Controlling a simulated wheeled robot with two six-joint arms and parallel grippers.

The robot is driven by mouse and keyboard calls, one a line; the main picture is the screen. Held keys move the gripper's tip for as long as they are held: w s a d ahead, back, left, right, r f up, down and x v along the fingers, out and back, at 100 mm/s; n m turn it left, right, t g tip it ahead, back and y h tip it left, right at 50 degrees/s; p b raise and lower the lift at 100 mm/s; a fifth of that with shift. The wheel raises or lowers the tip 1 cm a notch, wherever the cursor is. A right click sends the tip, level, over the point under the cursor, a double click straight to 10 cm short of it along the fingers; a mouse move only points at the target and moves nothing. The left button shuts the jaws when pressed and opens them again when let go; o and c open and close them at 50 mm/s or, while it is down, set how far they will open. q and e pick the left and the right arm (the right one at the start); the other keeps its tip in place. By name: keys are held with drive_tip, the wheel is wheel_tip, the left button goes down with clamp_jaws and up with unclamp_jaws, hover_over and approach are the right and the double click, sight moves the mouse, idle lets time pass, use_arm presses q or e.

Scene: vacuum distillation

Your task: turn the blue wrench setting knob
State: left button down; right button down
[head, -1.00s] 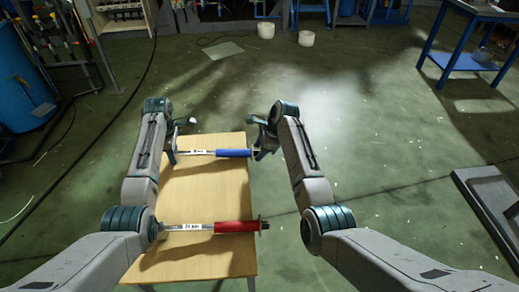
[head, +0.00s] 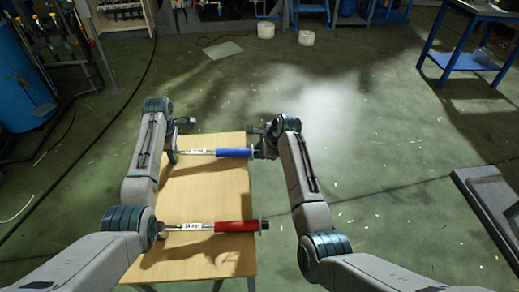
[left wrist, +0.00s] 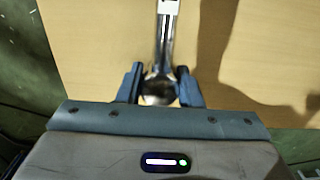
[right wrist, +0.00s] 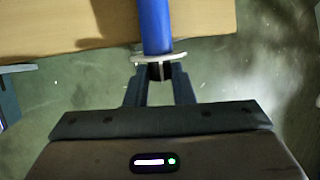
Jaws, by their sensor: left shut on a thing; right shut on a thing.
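The blue wrench (head: 232,153) lies across the far end of the wooden table. Its blue handle also shows in the right wrist view (right wrist: 155,25). My left gripper (left wrist: 159,75) is shut on the wrench's metal head end (left wrist: 160,92). My right gripper (right wrist: 158,76) is shut on the dark setting knob (right wrist: 160,72) at the handle's end, just past the pale collar (right wrist: 158,58). In the head view, my left gripper (head: 176,151) is at the wrench's left end and my right gripper (head: 257,150) at its right end, mostly hidden by its own arm.
A red-handled wrench (head: 236,226) lies on the near part of the wooden table (head: 205,188). The table between the two wrenches is clear. A blue workbench (head: 465,60) stands at the far right, and a grey slab (head: 490,205) lies on the floor at right.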

drive_tip(key=shift+s+f+t, duration=0.15)
drive_tip(key=shift+s+t, duration=0.05)
drive_tip(key=shift+t, duration=0.8)
drive_tip(key=c, duration=1.2)
unclamp_jaws()
drive_tip(key=shift+c, duration=0.2)
drive_tip(key=v, duration=1.2)
